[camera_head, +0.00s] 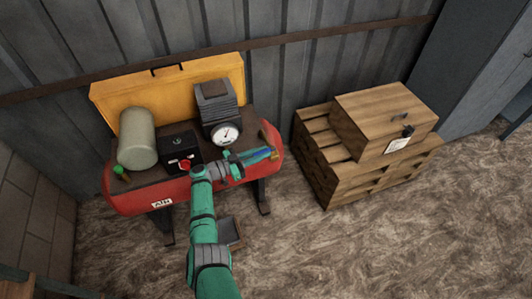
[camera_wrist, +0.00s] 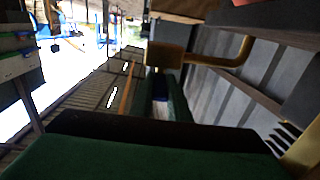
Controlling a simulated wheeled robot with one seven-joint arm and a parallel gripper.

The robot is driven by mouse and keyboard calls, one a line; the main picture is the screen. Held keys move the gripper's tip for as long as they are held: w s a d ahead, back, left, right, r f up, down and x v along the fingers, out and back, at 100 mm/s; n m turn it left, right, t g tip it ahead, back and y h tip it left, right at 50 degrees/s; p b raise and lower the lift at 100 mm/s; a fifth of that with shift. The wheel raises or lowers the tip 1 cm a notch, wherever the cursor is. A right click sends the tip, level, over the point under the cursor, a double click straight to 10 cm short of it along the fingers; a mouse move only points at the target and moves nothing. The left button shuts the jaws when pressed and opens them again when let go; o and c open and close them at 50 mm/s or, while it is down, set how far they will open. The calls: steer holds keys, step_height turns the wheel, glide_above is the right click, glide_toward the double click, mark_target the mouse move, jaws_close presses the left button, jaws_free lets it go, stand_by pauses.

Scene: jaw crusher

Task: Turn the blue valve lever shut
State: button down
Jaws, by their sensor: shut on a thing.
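The blue valve lever (camera_head: 257,155) shows as a thin blue strip at the right end of the red compressor tank (camera_head: 125,201). My gripper (camera_head: 264,154) is there, with its green fingers on both sides of the lever. In the wrist view, a dark blue piece of the lever (camera_wrist: 160,87) shows between the fingers (camera_wrist: 163,100), which are shut on it. A brass fitting (camera_wrist: 165,54) is just beyond the fingertips there. Much of the lever and the valve body is hidden by my gripper, so the lever's exact angle cannot be told.
On the compressor stand a pressure gauge (camera_head: 226,134), a black box with a red knob (camera_head: 182,151) and a pale green cylinder (camera_head: 137,139). A yellow panel (camera_head: 170,84) rises behind. A wooden crate (camera_head: 382,118) on pallets stands right. The floor in front is mostly open.

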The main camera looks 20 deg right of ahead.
steer(key=shift+s, duration=0.1)
steer(key=c, duration=1.7)
jaws_free()
steer(key=shift+a, duration=0.1)
steer(key=a, duration=0.3)
steer(key=s+a, duration=0.1)
steer(key=a, duration=0.6)
steer(key=shift+s+a, duration=0.3)
steer(key=shift+a, duration=0.05)
